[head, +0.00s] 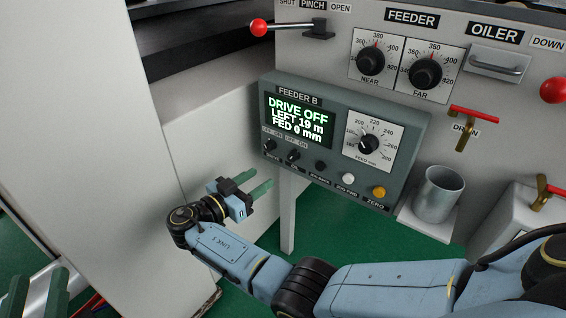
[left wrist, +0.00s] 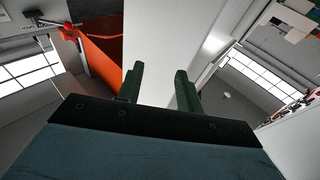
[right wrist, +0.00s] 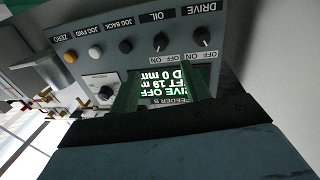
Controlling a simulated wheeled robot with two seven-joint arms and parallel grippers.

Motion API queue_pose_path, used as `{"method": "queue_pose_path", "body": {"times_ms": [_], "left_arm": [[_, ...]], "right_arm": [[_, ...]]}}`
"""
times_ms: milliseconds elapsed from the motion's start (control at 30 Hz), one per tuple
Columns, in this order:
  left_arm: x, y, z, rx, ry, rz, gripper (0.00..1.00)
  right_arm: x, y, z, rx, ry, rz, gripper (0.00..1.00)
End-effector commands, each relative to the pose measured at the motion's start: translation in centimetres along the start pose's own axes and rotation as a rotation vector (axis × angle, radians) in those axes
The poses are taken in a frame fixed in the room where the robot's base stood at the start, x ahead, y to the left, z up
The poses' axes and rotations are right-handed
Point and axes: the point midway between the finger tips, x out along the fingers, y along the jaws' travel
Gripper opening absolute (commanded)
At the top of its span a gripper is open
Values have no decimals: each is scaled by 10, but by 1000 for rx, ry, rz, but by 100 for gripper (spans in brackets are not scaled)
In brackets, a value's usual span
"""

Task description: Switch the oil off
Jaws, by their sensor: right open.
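The oil switch (head: 293,155) is a small black knob on the grey-green FEEDER B panel (head: 330,97), just right of the drive switch (head: 269,146). The oil switch (right wrist: 160,42) also shows upside down in the right wrist view, above the fingers. Its exact setting is too small to read. My right gripper (head: 264,178) is open and empty, below and left of the two switches, apart from the panel. In the right wrist view its fingers (right wrist: 160,88) overlap the display. My left gripper (head: 37,293) is open and empty at the lower left, far from the panel.
The display (head: 298,117) reads DRIVE OFF, LEFT 19 m, FED 0 mm. Black, white and yellow buttons (head: 348,178) sit right of the switches. A metal cup (head: 438,194) stands at the panel's right. A red-knobbed pinch lever (head: 260,27) juts out above.

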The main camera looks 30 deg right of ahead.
Motion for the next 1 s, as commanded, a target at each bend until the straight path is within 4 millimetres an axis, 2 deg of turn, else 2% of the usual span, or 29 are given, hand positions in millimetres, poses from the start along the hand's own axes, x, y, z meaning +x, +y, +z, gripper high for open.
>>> {"method": "queue_pose_path", "body": {"times_ms": [33, 200, 400, 500, 667, 900, 933, 1000], "left_arm": [[0, 0, -2, 0, 13, 1, 36], [0, 2, -11, -3, 78, 6, 36], [-2, 5, -27, -8, 175, 13, 36], [-3, 6, -32, -10, 210, 15, 36], [-4, 7, -36, -11, 237, 16, 36], [-4, 7, -37, -11, 240, 17, 36], [-4, 7, -37, -11, 240, 17, 36], [-4, 7, -37, -11, 240, 17, 36]], "right_arm": [[13, 1, 0, 0, 1, 3, 47], [50, 1, 1, -2, 1, 3, 47], [84, 0, 2, -4, -1, 1, 47], [95, 0, 2, -5, -1, 0, 47], [103, 0, 1, -4, -2, -1, 47], [103, 0, 1, -5, -2, -1, 47], [103, 0, 1, -5, -2, -1, 45], [103, 0, 1, -5, -2, -1, 36]]}}
